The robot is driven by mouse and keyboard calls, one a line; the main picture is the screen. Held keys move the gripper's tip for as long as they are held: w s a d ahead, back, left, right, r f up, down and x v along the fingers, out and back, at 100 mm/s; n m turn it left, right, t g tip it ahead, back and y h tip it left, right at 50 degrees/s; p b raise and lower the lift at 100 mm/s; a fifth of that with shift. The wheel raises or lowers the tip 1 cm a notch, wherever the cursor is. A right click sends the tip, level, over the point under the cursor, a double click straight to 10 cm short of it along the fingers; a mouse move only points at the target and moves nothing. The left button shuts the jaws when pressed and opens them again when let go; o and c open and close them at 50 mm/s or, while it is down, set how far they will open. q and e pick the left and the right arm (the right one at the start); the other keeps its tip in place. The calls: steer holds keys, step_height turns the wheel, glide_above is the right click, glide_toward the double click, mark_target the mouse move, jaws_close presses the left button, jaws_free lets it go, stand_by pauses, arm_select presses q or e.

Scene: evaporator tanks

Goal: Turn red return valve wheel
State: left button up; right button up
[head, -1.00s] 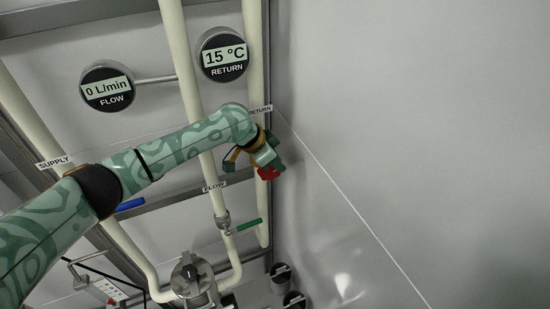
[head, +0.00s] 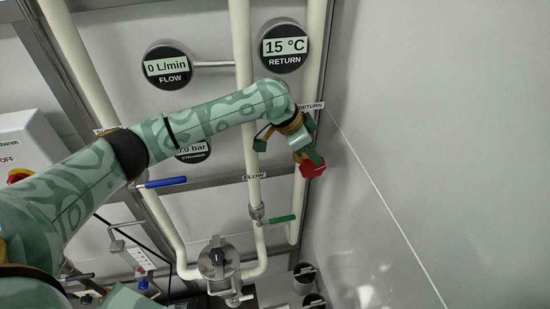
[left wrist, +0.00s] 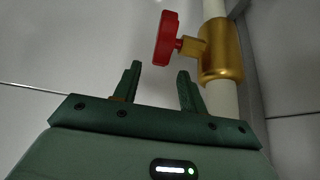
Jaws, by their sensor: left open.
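The red return valve wheel (head: 313,168) shows in the head view at the end of my left arm, on the return pipe at the right. In the left wrist view the red wheel (left wrist: 166,38) is seen nearly edge-on, on a short stem from a brass valve body (left wrist: 221,49) around the pale pipe. My left gripper (left wrist: 158,75) is open and empty, its two fingers pointing toward the wheel, which appears just beyond the fingertips. In the head view the left gripper (head: 312,158) partly overlaps the wheel. My right gripper is not in view.
Pale vertical pipes carry a blue lever (head: 163,183) and a green lever (head: 279,219). A flow gauge (head: 167,67) and a return gauge (head: 284,46) reading 15 °C sit above. A plain grey wall (head: 440,130) stands close on the right.

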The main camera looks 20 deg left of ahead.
arm_select(q)
steer(key=s+a+b, duration=0.2)
steer(key=s+a, duration=0.4)
steer(key=a, duration=0.3)
steer(key=shift+s+a+f+b, duration=0.2)
steer(key=shift+s+a+b, duration=0.1)
steer(key=shift+a, duration=0.05)
